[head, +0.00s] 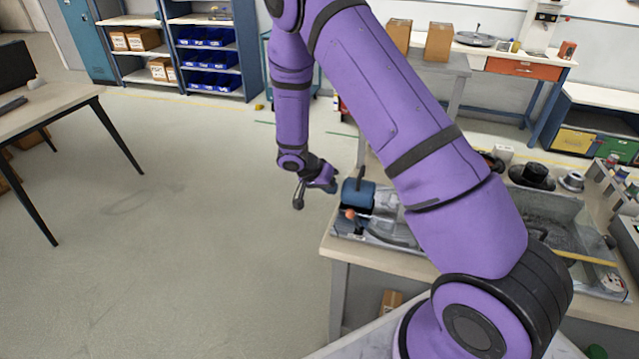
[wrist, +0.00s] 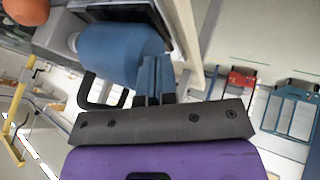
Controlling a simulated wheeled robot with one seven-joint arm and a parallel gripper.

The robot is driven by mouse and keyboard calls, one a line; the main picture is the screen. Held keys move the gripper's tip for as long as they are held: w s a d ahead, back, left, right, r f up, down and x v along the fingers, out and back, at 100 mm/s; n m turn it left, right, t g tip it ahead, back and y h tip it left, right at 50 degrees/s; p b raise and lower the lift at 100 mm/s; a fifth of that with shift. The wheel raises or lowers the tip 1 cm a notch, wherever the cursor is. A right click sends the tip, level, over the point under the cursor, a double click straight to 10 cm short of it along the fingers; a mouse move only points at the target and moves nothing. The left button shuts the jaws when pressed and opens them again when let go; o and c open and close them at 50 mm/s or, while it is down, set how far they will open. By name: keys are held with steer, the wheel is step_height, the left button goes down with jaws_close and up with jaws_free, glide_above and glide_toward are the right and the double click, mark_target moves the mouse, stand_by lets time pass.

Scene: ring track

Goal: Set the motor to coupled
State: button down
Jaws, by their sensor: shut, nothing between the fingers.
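The motor, a blue cylinder (head: 357,193), sits on a grey fixture at the left end of the workbench in the head view. It also shows as a large blue cylinder in the wrist view (wrist: 125,48). A dark handle (head: 360,178) stands up from it; a black loop (wrist: 95,100) shows below it in the wrist view. An orange ball knob (head: 350,213) is at its near side and also at the wrist view's upper left (wrist: 25,10). My gripper (head: 332,187) is just left of the motor, its fingers (wrist: 155,78) shut and empty. Contact with the motor cannot be told.
The workbench (head: 350,249) carries a grey tray (head: 560,222) and several small items right of my arm. A table (head: 50,102) stands at the left, shelves with blue bins (head: 208,60) behind. The floor left of my gripper is clear.

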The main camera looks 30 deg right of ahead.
mark_target(344, 189)
steer(key=shift+s+d, duration=0.3)
steer(key=shift+s, duration=0.05)
steer(key=shift+s+d, duration=1.1)
steer(key=shift+d, duration=0.05)
